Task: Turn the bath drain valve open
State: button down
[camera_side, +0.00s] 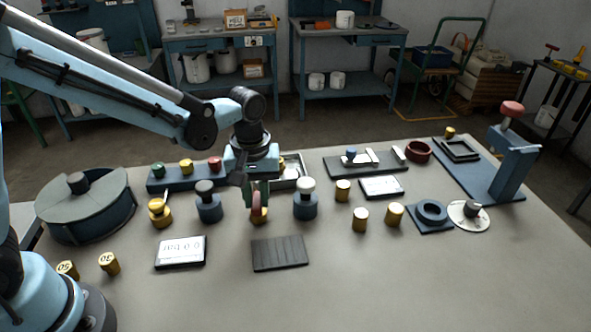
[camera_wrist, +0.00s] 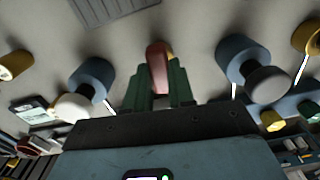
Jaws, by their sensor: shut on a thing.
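A small brass-yellow valve with a red handle (camera_side: 258,214) stands between two blue posts in the side view. My gripper (camera_side: 257,198) reaches straight down over it, with its green fingers around the red handle. In the wrist view the red handle (camera_wrist: 158,58) shows between the green fingers of my gripper (camera_wrist: 159,80), which is shut on it. The fingers hide part of the handle and most of the yellow body, so the handle's exact angle is hard to tell.
A blue post with a dark cap (camera_side: 208,203) stands close on the left and one with a white cap (camera_side: 305,200) on the right. Another yellow valve (camera_side: 160,213) is further left. A dark ribbed plate (camera_side: 280,253) and a display panel (camera_side: 181,252) lie in front. The front right table is clear.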

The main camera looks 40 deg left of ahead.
aim_at(256, 200)
jog(key=shift+n, duration=0.5)
jog(key=c, duration=1)
grip_release()
jog(key=shift+o, duration=0.2)
jog(key=shift+r, duration=0.1)
notch_tip(256, 200, up, 12)
jog(key=s+a+f+m+t, duration=0.2)
jog(key=s+a+m+t, duration=0.5)
jog(key=s+m, duration=0.1)
jog(key=shift+s+a+m, duration=0.4)
jog(key=shift+s, duration=0.25)
